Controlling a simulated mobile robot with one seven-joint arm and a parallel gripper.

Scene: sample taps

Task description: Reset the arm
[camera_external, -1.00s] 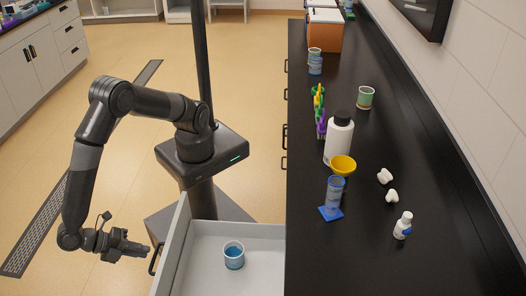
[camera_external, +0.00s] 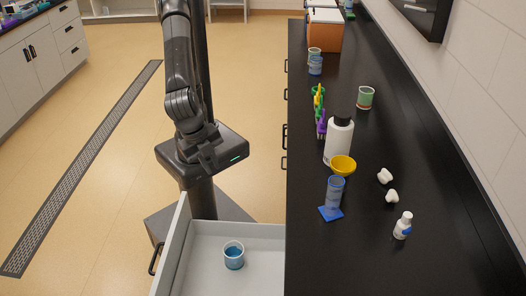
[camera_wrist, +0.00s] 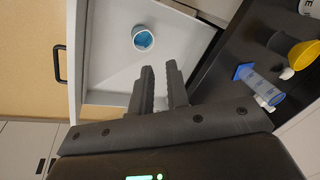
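My arm is folded up close above my base in the external view, with my gripper (camera_external: 212,160) in front of the column, small and dark there. In the wrist view my gripper (camera_wrist: 160,68) shows two dark fingers with a clear gap between them and nothing held. Beyond the fingertips lies the open white drawer (camera_external: 240,229), seen also in the wrist view (camera_wrist: 104,60). A beaker of blue liquid (camera_external: 234,257) stands upright in it; the beaker shows in the wrist view (camera_wrist: 143,39), apart from my fingers.
The black bench (camera_external: 400,130) runs along the right. It holds a white bottle (camera_external: 338,145), a yellow funnel (camera_external: 342,165), a blue graduated cylinder (camera_external: 335,192), a small white bottle (camera_external: 403,226) and a green beaker (camera_external: 365,98). Open floor (camera_external: 100,220) lies left of my base.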

